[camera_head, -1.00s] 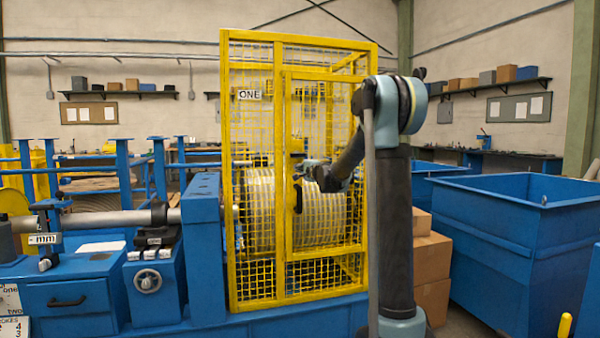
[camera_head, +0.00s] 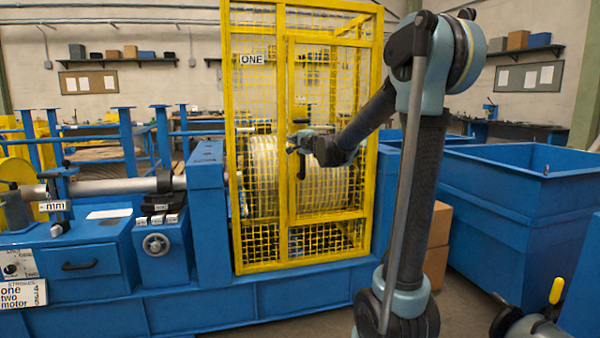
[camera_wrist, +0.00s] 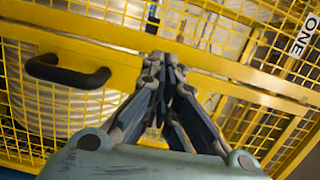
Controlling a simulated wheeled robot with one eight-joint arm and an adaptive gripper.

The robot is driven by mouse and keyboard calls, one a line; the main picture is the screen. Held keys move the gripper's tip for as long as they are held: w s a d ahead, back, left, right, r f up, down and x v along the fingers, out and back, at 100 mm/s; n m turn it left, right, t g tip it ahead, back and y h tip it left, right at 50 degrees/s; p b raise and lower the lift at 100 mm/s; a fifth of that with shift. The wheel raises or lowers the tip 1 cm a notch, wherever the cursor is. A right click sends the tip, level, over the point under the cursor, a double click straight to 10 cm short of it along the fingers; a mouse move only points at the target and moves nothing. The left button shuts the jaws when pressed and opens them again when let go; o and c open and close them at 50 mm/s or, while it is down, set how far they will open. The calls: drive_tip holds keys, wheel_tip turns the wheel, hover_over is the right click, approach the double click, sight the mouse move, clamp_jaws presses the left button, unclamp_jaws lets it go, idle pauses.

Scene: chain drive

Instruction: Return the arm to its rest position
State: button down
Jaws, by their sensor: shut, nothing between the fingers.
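My gripper (camera_head: 296,147) is in front of the yellow mesh guard, at the height of the drum behind it. In the wrist view my gripper (camera_wrist: 168,62) has its fingers together with nothing between them. The guard door (camera_head: 290,100) stands closed in its frame, with a black handle (camera_head: 301,166) just below the gripper. In the wrist view the handle (camera_wrist: 66,72) is left of the fingers, apart from them. My arm reaches from the right of the picture toward the guard.
A white cable drum (camera_head: 262,175) is behind the mesh. A blue machine bed (camera_head: 270,300) runs along the front. Blue bins (camera_head: 510,215) and cardboard boxes (camera_head: 440,225) stand to the right. A yellow-tipped lever (camera_head: 556,291) shows at lower right.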

drive_tip(key=s+d+f+n+g, duration=0.35)
drive_tip(key=s+f+n, duration=0.2)
drive_tip(key=s, duration=0.65)
drive_tip(key=s+d+f+n+g, duration=0.2)
drive_tip(key=s+f+n+g, duration=0.2)
drive_tip(key=s+f, duration=0.5)
drive_tip(key=s+d+f+n+g+h, duration=0.1)
drive_tip(key=s+d+f+g+h, duration=0.1)
drive_tip(key=s+d+f, duration=0.3)
drive_tip(key=s+d+f+n+g+h, duration=0.1)
drive_tip(key=s+d+f, duration=0.5)
drive_tip(key=s, duration=0.7)
drive_tip(key=s+d+f+n+g+h, duration=0.1)
drive_tip(key=s+d+f+g+h, duration=0.2)
drive_tip(key=s+d+f, duration=0.3)
drive_tip(key=s+f+h, duration=0.1)
drive_tip(key=s, duration=0.3)
drive_tip(key=shift+d+f+h, duration=0.15)
drive_tip(key=shift+f+h, duration=0.05)
drive_tip(key=shift+h, duration=0.2)
drive_tip(key=shift+w, duration=0.1)
drive_tip(key=shift+w+f+g, duration=0.2)
drive_tip(key=shift+w+g, duration=0.05)
drive_tip(key=shift+w, duration=0.2)
drive_tip(key=c, duration=2.4)
unclamp_jaws()
